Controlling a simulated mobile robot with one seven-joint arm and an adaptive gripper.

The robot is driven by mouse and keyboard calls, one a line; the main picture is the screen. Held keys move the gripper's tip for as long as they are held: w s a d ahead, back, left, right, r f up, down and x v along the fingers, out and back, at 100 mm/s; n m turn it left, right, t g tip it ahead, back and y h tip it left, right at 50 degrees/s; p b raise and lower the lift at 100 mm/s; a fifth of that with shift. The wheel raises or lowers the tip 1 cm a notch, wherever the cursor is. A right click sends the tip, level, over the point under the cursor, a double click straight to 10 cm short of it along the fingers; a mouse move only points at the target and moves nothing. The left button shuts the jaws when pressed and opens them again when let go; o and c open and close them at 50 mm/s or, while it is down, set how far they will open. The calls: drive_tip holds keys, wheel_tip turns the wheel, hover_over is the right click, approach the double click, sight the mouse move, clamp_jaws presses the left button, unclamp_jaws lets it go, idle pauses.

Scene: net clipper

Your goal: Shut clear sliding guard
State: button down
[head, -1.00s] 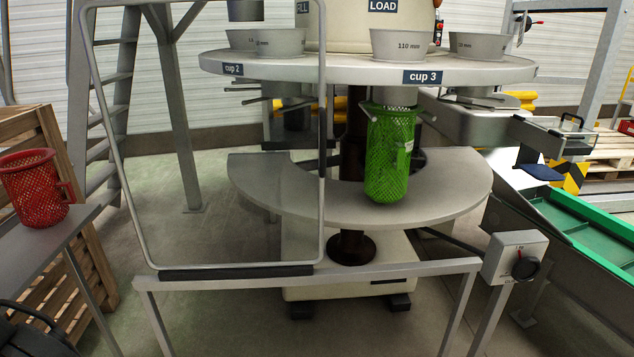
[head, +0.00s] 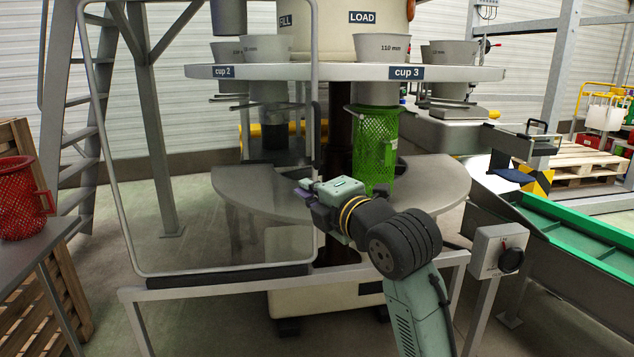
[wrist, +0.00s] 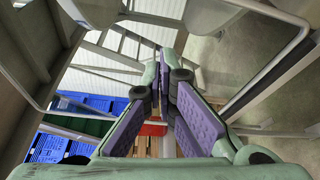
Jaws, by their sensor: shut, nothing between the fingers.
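The clear guard (head: 205,170) is a see-through panel in a rounded grey frame, upright on the left part of the front rail in the head view. A dark upright handle (head: 316,130) shows at its right frame edge. The right part of the opening is uncovered, with the green net basket (head: 376,150) below cup 3 in plain sight. My gripper (head: 303,188) is shut and empty, pointing left, just below the handle near the guard's right edge. I cannot tell whether it touches the frame. In the wrist view the purple-padded fingers (wrist: 166,62) are together.
The grey front rail (head: 400,268) runs low across the machine to a control box (head: 499,250) with a black knob. A red basket (head: 22,200) stands on a table at the left. A green-edged conveyor (head: 570,225) lies at the right.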

sight(295, 165)
drive_tip(key=p+x, duration=0.2)
drive_tip(key=x, duration=0.7)
drive_tip(key=shift+w+a+r, duration=0.15)
drive_tip(key=shift+w+a, duration=0.05)
drive_tip(key=shift+w, duration=0.2)
drive_tip(key=d, duration=0.1)
drive_tip(key=d+p, duration=0.1)
drive_tip(key=shift+w+d+r, duration=0.2)
drive_tip(key=shift+d+r, duration=0.05)
drive_tip(key=shift+d, duration=0.1)
drive_tip(key=shift+w+d, duration=0.1)
drive_tip(key=shift+d, duration=0.45)
